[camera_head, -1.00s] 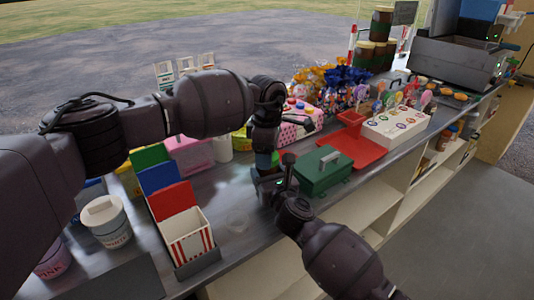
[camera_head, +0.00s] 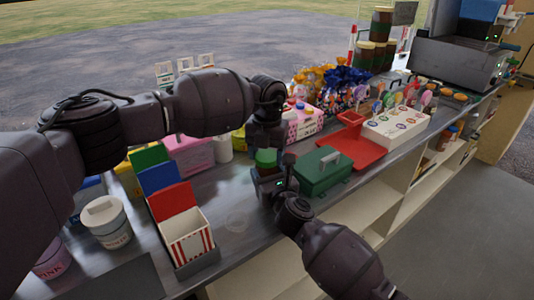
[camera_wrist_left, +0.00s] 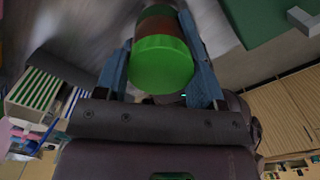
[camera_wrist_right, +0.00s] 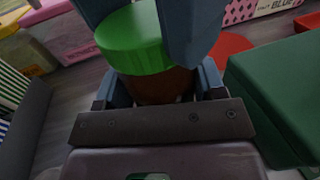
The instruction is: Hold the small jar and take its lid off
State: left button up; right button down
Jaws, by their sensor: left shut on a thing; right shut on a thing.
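The small jar has a brown body and a bright green lid (camera_head: 266,158); it is upright over the counter. My left gripper (camera_head: 266,147) comes down from above and is shut on the lid. In the left wrist view the lid (camera_wrist_left: 160,65) lies between its fingers, with the brown body (camera_wrist_left: 157,22) beyond. My right gripper (camera_head: 270,182) is shut on the jar's body from the side. In the right wrist view the body (camera_wrist_right: 158,86) sits between its fingers, directly under the lid (camera_wrist_right: 132,38). I see no gap between lid and body.
A green metal box (camera_head: 320,172) stands close right of the jar, with a red tray (camera_head: 362,150) behind it. A red-striped carton (camera_head: 187,240) stands to the left. A clear stretch of counter (camera_head: 236,212) lies between carton and grippers.

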pick_arm(q)
jog(key=n, duration=0.6)
jog(key=shift+r, duration=0.4)
dwell(0.4)
jog(key=shift+r, duration=0.7)
jog(key=shift+r, duration=0.15)
jog(key=shift+r, duration=1.9)
pick_arm(e)
jog(key=shift+c, duration=0.7)
grip_release()
